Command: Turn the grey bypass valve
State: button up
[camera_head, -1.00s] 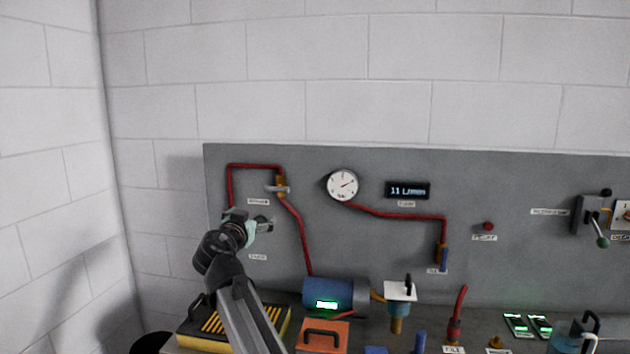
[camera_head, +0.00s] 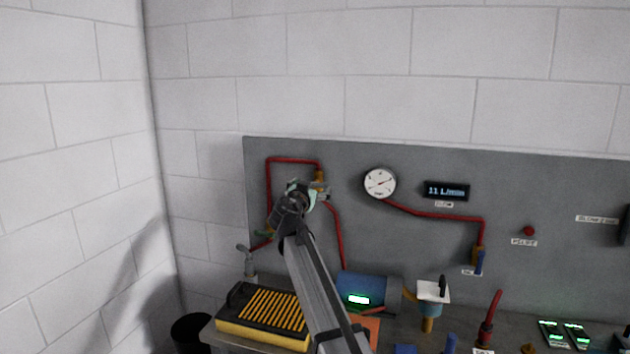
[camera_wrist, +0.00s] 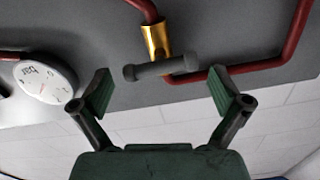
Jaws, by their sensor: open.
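The grey bypass valve shows in the wrist view as a grey bar handle (camera_wrist: 160,67) across a brass body (camera_wrist: 155,40) on a red pipe. In the head view its brass body (camera_head: 320,174) sits at the upper left of the panel, with the handle partly hidden by my gripper. My gripper (camera_wrist: 168,92) is open, with green fingertips spread wide in the wrist view. The handle lies ahead, between the two fingers' lines, and nothing is held. In the head view my gripper (camera_head: 304,192) is just left of and below the valve. Contact cannot be told.
A round dial gauge (camera_head: 380,183) and a flow display (camera_head: 446,191) are right of the valve. Red pipes run beside it. Below, the bench bears a yellow-black slatted box (camera_head: 262,317) and a blue cylinder (camera_head: 362,288).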

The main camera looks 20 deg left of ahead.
aim_at(313, 186)
jog(key=shift+w+a+p, duration=0.15)
jog(key=shift+w+p, duration=0.2)
jog(key=shift+w, duration=1.4)
jog(key=c, duration=0.9)
jog(key=shift+o, duration=0.2)
